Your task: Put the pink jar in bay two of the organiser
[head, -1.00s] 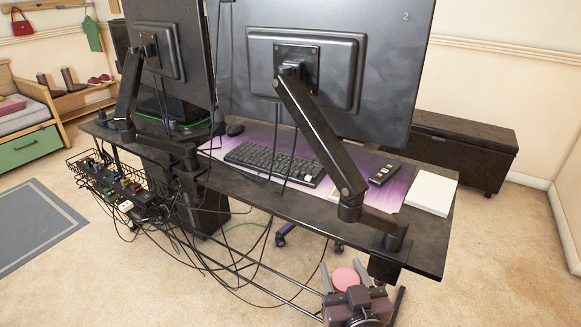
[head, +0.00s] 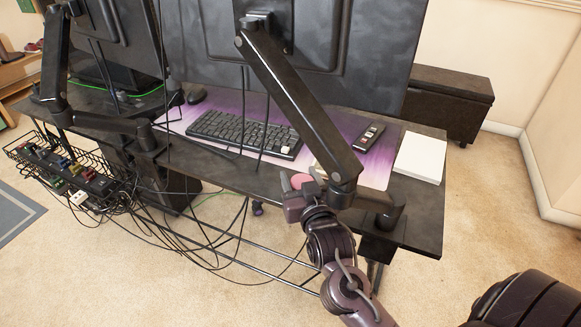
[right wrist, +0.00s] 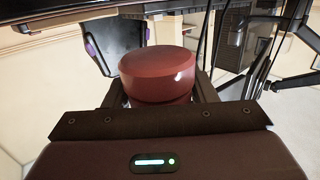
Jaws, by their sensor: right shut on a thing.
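The pink jar (head: 304,180) is held in my right gripper (head: 300,184), by the desk's near edge in the head view, close to the base of the right monitor arm. In the right wrist view the round jar (right wrist: 157,68) looks dark red and sits between the two fingers, which are shut on its sides. Its lower part is hidden by the gripper body. I cannot make out an organiser or its bays in these frames. My left gripper is not in view.
The monitor arm (head: 295,100) stands over the desk close to my gripper. A keyboard (head: 245,133), a remote (head: 368,136) and a white block (head: 420,158) lie on the desk. Loose cables and a wire tray (head: 70,172) hang along the near side.

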